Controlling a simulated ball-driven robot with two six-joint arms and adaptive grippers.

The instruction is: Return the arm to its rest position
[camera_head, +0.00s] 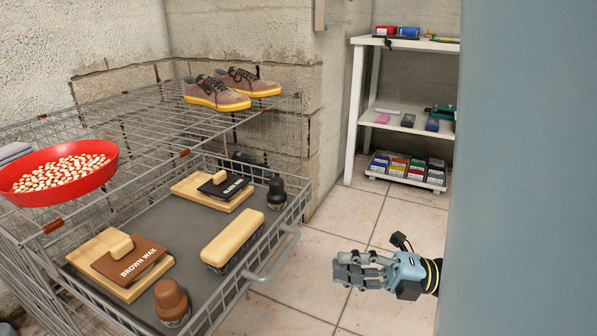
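My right gripper (346,270) is at the lower right, reaching in from the right edge. It is over the tiled floor, to the right of the pulled-out wire drawer (281,252) and apart from its handle. Nothing is seen held in it, but how far its fingers are apart is unclear from this angle. Most of my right arm is hidden behind the large blue-grey surface at the right. My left gripper is not in view.
The drawer holds a brown wax board (120,263), a black wax board (213,191), a brush (232,241) and two round-topped daubers. Shoes (229,89) and a red bowl (60,172) sit on the wire rack above. A white shelf (357,112) stands behind. Floor between is clear.

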